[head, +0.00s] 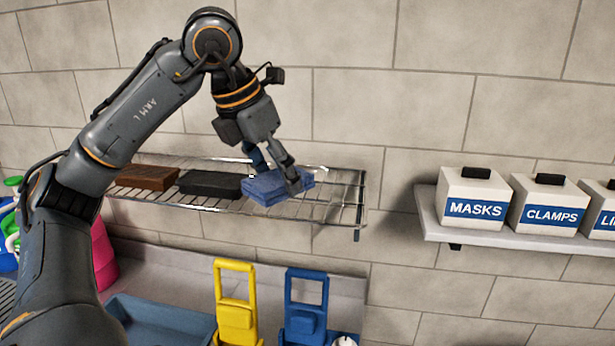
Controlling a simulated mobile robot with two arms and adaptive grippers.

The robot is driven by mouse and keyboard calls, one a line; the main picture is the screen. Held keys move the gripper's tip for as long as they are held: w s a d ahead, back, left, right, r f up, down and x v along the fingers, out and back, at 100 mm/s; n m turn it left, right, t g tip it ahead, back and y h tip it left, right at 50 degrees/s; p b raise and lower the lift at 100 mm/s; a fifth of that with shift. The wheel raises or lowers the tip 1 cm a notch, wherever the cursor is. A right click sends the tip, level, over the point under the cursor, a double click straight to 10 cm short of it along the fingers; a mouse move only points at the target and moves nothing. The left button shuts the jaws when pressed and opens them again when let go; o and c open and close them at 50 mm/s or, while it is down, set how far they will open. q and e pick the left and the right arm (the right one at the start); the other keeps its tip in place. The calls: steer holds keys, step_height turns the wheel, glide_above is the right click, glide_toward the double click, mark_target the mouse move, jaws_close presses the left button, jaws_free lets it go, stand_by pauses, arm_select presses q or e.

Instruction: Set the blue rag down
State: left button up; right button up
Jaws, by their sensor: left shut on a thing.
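The blue rag (268,190), a folded pad, is at the right part of a wire rack (345,203) on the wall in the head view. My left gripper (279,180) reaches down from above and is shut on the blue rag. The rag looks level and at the height of the rack wires; I cannot tell whether it rests fully on them. The gripper's fingers hide part of the rag. My right gripper does not show.
A black folded rag (210,184) and a brown one (147,178) lie left of the blue rag. The rack's right end is bare. A shelf (470,236) with labelled boxes is at right. Below are a yellow caddy (236,318), a blue one (305,322) and a blue tray (160,322).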

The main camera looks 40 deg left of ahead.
arm_select(q)
steer(key=r+n, duration=0.1)
steer(key=a+r+n, duration=0.1)
steer(key=r, duration=0.1)
steer(key=shift+y+p, duration=0.35)
steer(key=shift+y, duration=0.05)
steer(key=shift+w+a, duration=0.15)
steer(key=shift+w, duration=0.05)
steer(key=w+a+f+b, duration=0.1)
steer(key=w+a+f, duration=0.3)
steer(key=w, duration=0.3)
glide_toward(299, 198)
steer(key=shift+w+d+f+n, duration=0.2)
steer(key=shift+w+f+n, duration=0.1)
steer(key=shift+w+f, duration=0.35)
steer(key=shift+w+a+f, duration=0.2)
steer(key=shift+w+f, duration=0.15)
steer(key=shift+f, duration=0.05)
step_height(299, 198, down, 3)
steer(key=shift+w+f+p, duration=0.15)
steer(key=shift+p, duration=0.35)
steer(key=shift+f, duration=0.1)
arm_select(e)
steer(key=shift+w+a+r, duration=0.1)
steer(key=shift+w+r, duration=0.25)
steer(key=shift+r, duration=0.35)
arm_select(q)
steer(key=o, duration=1)
steer(key=shift+f, duration=0.1)
